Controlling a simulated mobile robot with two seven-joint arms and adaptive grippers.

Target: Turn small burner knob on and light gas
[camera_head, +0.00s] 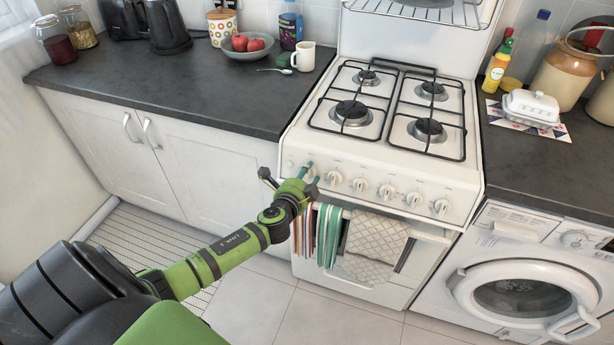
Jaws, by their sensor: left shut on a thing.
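The white gas stove (385,162) stands in the middle, with a row of white knobs along its sloped front panel. My left gripper (309,173) is at the left end of that row, shut on what appears to be the leftmost knob, which the fingers mostly hide. The knob just right of it (334,178) is clear of the fingers. The back left burner (367,77), back right burner (432,91), front left burner (351,111) and front right burner (427,129) show no visible flame. My right gripper is not in view.
Striped towels (329,235) and a quilted cloth (375,245) hang on the oven handle, just below my left gripper. A washer (525,285) stands at the right. A fruit bowl (247,50) and white mug (304,56) are on the left counter (190,90).

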